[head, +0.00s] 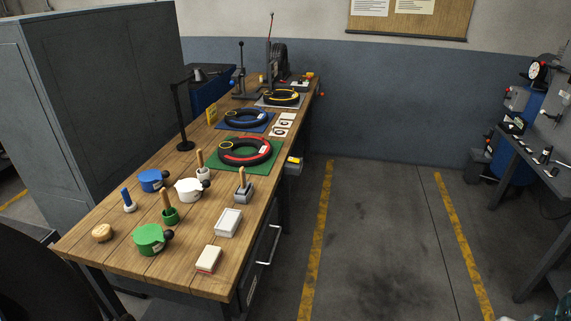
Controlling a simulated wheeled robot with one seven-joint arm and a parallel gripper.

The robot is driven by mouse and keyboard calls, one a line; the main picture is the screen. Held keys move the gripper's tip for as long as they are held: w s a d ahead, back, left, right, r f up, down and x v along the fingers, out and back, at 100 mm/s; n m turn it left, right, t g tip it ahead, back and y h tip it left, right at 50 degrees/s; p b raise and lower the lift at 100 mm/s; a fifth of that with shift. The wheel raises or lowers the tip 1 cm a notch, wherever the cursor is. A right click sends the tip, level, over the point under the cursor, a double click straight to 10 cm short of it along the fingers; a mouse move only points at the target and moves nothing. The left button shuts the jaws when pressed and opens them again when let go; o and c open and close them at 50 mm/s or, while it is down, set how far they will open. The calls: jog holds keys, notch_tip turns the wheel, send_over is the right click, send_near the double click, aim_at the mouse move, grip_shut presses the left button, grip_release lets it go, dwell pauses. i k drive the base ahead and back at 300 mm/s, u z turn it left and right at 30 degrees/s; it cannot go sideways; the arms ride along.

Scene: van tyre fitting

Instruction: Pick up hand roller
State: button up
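A wooden-handled tool (241,179) stands upright in a small grey metal block (243,195) near the right edge of the workbench. It looks most like the hand roller, but its lower end is hidden in the block, so I cannot be sure. Other upright handles stand nearby: a wooden one in a white cup (203,174), a wooden one in a green cup (170,215) and a blue one in a white base (129,207).
The wooden bench (190,262) also holds blue (152,181), white (188,190) and green (148,239) pots, a white tray (228,222), a red-and-white box (208,260) and tyres on mats (262,167). A tall grey cabinet (100,90) stands left. Floor (375,230) right is clear.

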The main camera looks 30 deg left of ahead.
aim_at(245, 187)
jog(key=u, duration=0.25)
jog(key=i, duration=1.55)
jog(key=u, duration=1.35)
jog(key=i, duration=0.75)
jog(key=u, duration=1.2)
jog(key=i, duration=0.35)
jog(key=u, duration=0.25)
